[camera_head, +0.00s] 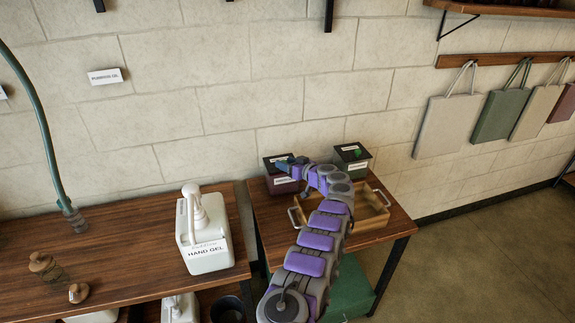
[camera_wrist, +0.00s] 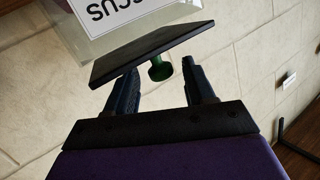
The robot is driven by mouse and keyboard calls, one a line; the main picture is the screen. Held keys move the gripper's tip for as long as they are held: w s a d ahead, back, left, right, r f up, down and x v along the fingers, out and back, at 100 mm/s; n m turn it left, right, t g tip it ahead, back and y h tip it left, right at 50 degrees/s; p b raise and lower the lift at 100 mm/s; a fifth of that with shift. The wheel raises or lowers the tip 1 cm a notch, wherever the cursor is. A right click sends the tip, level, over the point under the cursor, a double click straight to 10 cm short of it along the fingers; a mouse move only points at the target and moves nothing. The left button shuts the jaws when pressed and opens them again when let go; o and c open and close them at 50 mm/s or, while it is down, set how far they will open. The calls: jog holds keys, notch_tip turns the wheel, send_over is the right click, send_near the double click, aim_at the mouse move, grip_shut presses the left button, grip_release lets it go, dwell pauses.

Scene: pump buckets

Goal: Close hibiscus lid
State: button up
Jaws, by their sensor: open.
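The hibiscus bucket is the dark maroon box (camera_head: 283,187) with a white label, at the left back of the small table. The wrist view shows part of its label (camera_wrist: 110,12), upside down, ending in "SCUS". Its flat black lid (camera_wrist: 150,50) has a green knob (camera_wrist: 159,69). The lid looks tilted in the wrist view; I cannot tell whether it rests fully on the bucket. My gripper (camera_wrist: 160,72) is open, with its dark fingers on either side of the knob. No clear contact with the knob shows. In the head view my gripper (camera_head: 287,161) is over this bucket and partly hides its top.
A wooden tray (camera_head: 371,222) with handles lies in front, partly behind my arm. A white hand gel pump bottle (camera_head: 207,240) stands on the left table. The stone wall is close behind.

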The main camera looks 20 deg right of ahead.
jog(key=p+v, duration=0.5)
jog(key=v, duration=1.2)
jog(key=shift+d+p, duration=0.2)
jog(key=shift+p, duration=0.1)
jog(key=shift+s, duration=0.1)
jog(key=shift+c, duration=0.3)
